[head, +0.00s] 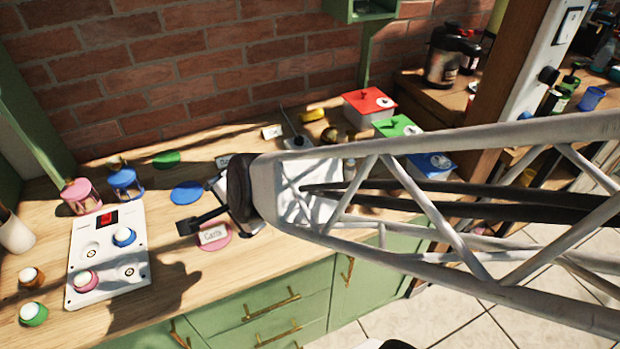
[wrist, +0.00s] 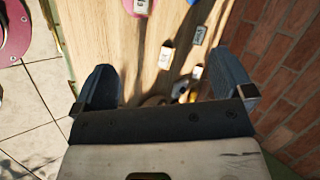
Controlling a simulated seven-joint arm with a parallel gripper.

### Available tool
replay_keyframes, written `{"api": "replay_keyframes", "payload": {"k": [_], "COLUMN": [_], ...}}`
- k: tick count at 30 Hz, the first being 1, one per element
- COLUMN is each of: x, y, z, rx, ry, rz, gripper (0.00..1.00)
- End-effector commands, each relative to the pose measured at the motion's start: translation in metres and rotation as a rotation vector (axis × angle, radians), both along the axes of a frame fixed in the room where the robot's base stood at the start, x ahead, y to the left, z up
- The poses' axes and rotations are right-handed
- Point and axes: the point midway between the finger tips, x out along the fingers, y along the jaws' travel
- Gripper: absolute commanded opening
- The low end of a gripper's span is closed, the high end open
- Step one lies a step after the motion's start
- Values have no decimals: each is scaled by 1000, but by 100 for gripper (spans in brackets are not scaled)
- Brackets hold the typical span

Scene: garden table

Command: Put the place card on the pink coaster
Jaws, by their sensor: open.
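A white place card (head: 213,234), lettered with what looks like "Carla", rests on the pink coaster (head: 228,236) near the table's front edge. In the wrist view the card (wrist: 141,6) and pink coaster (wrist: 127,7) show at the top edge, partly cut off. My gripper (wrist: 165,82) is open, with nothing between its two fingers. In the head view one dark finger shows just left of the pink coaster, and my arm hides much of the gripper. A second lettered card (head: 223,161) stands farther back, partly hidden by my arm.
A blue coaster (head: 187,192) and a green coaster (head: 167,160) lie behind. A white panel with knobs (head: 110,255) is at left. Another small card (head: 272,131) lies near the wall. Red-lidded (head: 369,103) and green-lidded (head: 396,127) boxes stand at the back right.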

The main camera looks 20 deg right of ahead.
Motion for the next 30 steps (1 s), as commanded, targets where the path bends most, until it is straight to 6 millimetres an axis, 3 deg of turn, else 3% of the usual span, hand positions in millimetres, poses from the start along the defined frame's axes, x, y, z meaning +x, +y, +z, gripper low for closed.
{"api": "replay_keyframes", "payload": {"k": [9, 18, 24, 30], "x": [-31, -70, -84, -87], "y": [-57, -110, -126, -129], "z": [36, 65, 74, 75], "rx": [-401, -675, -742, -752], "ry": [60, 170, 217, 224], "rz": [452, 844, 971, 993], "gripper": [99, 99, 99, 99]}}
